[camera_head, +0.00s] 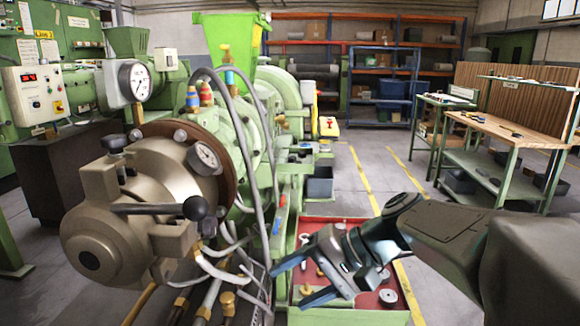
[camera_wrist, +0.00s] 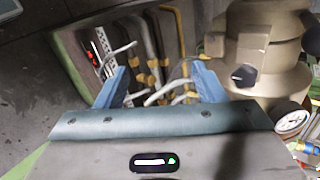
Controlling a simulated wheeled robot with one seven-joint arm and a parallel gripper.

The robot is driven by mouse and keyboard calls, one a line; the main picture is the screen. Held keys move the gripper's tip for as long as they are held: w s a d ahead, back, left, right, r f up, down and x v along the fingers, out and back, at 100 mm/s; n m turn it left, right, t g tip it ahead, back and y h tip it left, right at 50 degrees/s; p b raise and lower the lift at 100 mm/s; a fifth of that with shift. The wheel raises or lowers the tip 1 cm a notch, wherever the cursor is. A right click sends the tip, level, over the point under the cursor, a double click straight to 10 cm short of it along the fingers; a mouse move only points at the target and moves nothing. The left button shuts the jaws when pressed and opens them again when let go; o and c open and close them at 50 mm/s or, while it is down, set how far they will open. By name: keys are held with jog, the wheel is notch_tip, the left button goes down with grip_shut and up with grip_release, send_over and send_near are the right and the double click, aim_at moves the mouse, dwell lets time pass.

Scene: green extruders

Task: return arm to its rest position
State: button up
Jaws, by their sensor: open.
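My gripper (camera_head: 290,284) is in the lower middle of the head view, at the end of my arm, which comes in from the right. Its two blue fingers are apart, and nothing shows between them. It appears above or in front of a red-topped tray (camera_head: 345,232) on a green cart, and hides part of it. In the wrist view my gripper (camera_wrist: 160,88) also has its fingers spread, with hoses and yellow fittings seen beyond them.
A green extruder with a bronze-coloured head (camera_head: 120,215), gauges, a lever and hanging grey hoses (camera_head: 235,265) stands left of my gripper. A workbench (camera_head: 510,130) stands at the right and shelves (camera_head: 375,62) at the back. Floor with yellow lines lies clear between them.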

jog(key=s+d+n+t+h+p, duration=0.1)
jog(key=s+d+h+p, duration=0.3)
jog(key=d+h+p, duration=0.1)
jog(key=s+d+r+n+t+h+p, duration=0.1)
jog(key=s+d+h+p, duration=0.3)
jog(key=d, duration=0.4)
jog(key=shift+s+d+r+h+p, duration=0.25)
jog(key=shift+s+r+h+p, duration=0.1)
jog(key=shift+h+p, duration=0.5)
